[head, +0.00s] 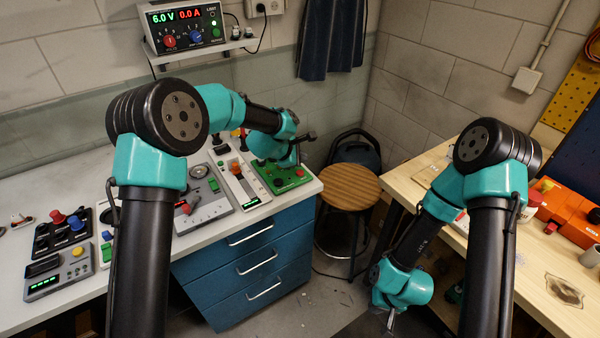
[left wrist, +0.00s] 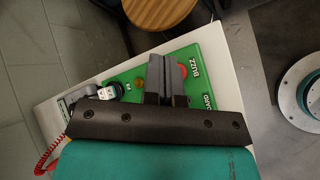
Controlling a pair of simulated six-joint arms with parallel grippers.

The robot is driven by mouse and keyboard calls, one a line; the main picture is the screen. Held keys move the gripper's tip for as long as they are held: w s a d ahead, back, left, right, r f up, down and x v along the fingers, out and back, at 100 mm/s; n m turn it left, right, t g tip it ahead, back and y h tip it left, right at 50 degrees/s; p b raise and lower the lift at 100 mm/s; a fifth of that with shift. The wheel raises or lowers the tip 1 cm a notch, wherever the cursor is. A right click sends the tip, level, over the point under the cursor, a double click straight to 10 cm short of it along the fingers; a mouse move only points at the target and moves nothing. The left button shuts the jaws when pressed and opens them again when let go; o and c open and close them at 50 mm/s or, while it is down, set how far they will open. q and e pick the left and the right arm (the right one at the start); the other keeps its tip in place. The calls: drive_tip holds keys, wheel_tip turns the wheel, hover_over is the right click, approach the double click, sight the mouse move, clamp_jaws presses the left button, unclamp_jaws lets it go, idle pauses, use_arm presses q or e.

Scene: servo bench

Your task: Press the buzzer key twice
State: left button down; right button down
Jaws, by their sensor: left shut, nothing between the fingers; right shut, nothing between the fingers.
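A green board (head: 277,182) sits at the right end of the white bench in the head view and carries a red round key (head: 300,173). In the left wrist view, the green board (left wrist: 208,50) shows the word BUZZ beside the red key (left wrist: 184,69), which my fingers partly cover. My left gripper (head: 298,158) is shut and empty, over the board near the red key. Its closed fingers also show in the left wrist view (left wrist: 165,62). Whether they touch the key I cannot tell. My right gripper (head: 391,320) is low between the benches, shut and empty.
Other panels with knobs and levers, such as a grey one (head: 203,205), stand left of the board. A power supply (head: 184,27) sits on the wall shelf. A wooden stool (head: 350,185) stands past the bench's right edge. A wooden bench (head: 535,270) is at right.

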sight(300, 173)
use_arm(q)
drive_tip(key=shift+f, duration=1.35)
drive_tip(key=shift+f, duration=0.1)
idle(1.0)
drive_tip(key=shift+f, duration=0.3)
drive_tip(key=shift+f, duration=0.45)
idle(0.8)
drive_tip(key=shift+r, duration=0.1)
idle(0.3)
drive_tip(key=shift+r, duration=0.75)
drive_tip(key=shift+r, duration=0.1)
drive_tip(key=shift+r, duration=2.4)
drive_tip(key=shift+r, duration=0.1)
